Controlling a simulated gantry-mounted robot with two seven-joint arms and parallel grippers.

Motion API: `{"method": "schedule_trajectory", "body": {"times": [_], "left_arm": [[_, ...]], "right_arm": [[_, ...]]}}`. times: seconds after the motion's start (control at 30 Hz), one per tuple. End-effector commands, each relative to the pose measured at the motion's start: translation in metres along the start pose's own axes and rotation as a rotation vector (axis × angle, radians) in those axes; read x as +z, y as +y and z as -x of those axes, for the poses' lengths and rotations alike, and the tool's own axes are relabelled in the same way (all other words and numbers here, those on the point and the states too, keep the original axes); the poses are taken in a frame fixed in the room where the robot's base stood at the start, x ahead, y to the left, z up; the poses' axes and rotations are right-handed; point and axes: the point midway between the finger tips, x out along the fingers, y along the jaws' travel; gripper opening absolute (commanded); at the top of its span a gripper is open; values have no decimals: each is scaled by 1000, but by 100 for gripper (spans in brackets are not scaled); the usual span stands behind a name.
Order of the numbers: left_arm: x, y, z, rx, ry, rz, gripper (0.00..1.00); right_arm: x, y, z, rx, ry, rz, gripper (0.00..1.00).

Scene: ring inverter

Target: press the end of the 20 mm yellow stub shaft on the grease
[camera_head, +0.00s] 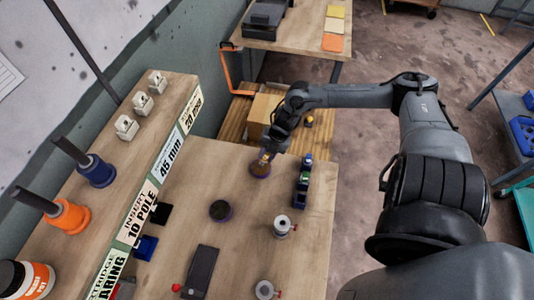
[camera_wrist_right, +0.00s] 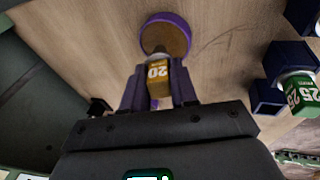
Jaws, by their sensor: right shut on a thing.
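My right gripper (camera_head: 268,152) is shut on the yellow stub shaft, marked 20, which shows between the fingers in the right wrist view (camera_wrist_right: 158,72). A round purple-rimmed dish of brown grease (camera_head: 261,170) lies on the bench below the gripper; it also shows in the wrist view (camera_wrist_right: 166,36). The shaft's far end overlaps the near part of the grease in the wrist view. I cannot tell whether it touches or hovers just above. My left gripper is not in view.
A dark rack (camera_head: 301,190) with green- and blue-topped pieces stands right of the grease. A second purple-rimmed dish (camera_head: 220,210) with dark contents lies nearer. Grey cylindrical parts (camera_head: 282,226) and a dark flat case (camera_head: 201,271) are toward the front. A labelled shelf (camera_head: 130,170) runs along the left.

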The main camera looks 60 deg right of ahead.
Motion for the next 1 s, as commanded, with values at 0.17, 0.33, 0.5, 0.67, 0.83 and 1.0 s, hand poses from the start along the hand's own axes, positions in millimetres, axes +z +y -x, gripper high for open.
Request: {"method": "schedule_trajectory", "body": {"times": [0.17,0.33,0.5,0.67,0.83,1.0], "left_arm": [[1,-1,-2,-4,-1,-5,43],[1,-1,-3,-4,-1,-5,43],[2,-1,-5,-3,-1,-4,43],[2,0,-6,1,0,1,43],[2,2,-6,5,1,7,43],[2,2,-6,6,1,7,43]], "right_arm": [[0,0,-2,1,0,0,0],[1,-1,-4,1,0,0,0],[1,-2,-6,1,0,0,0],[2,-2,-8,1,0,0,0],[2,-2,-9,1,0,0,0],[2,-2,-9,1,0,0,0]]}}
